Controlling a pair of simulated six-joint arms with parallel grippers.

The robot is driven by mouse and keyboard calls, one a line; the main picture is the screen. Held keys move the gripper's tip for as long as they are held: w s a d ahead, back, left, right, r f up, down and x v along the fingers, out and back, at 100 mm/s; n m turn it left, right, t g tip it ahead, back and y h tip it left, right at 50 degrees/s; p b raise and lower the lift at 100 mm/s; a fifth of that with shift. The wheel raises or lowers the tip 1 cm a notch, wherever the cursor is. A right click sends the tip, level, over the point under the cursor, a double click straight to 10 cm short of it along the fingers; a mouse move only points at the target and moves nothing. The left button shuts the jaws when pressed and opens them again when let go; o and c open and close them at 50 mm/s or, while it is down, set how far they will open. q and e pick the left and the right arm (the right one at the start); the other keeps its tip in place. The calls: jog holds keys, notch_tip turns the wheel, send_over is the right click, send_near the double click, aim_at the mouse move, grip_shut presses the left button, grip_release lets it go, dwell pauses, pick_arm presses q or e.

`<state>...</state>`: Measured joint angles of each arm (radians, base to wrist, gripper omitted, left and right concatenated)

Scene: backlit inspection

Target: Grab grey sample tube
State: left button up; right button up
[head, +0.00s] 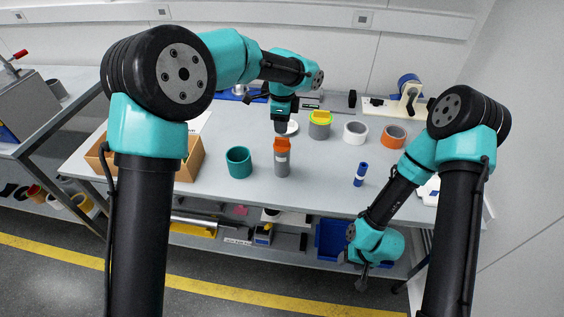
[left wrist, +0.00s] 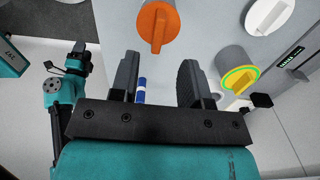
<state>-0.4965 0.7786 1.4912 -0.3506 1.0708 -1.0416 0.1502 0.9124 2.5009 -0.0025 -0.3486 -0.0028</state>
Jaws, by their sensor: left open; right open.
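A grey sample tube (head: 282,163) with an orange cap and a pale label stands upright in the middle of the table. In the left wrist view its orange cap (left wrist: 158,27) lies beyond my fingertips, and most of its body is hidden. My left gripper (head: 281,127) is open and points down, just above and behind that cap in the head view. Its spread fingers (left wrist: 157,70) hold nothing. A shorter grey container (head: 320,130) with a yellow-green top stands behind to the right; it also shows in the left wrist view (left wrist: 237,68). My right gripper (head: 361,278) is low, off the table's front edge.
A teal cup (head: 239,162) stands left of the tube. A blue-and-white tube (head: 360,175) stands to the right. A cardboard box (head: 190,160) is on the left. The table's front middle is clear.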

aim_at(282, 138)
pick_arm(q)
jog(key=shift+f, duration=0.95)
jog(key=shift+s+a+f, duration=0.1)
jog(key=shift+f, duration=2.5)
grip_shut()
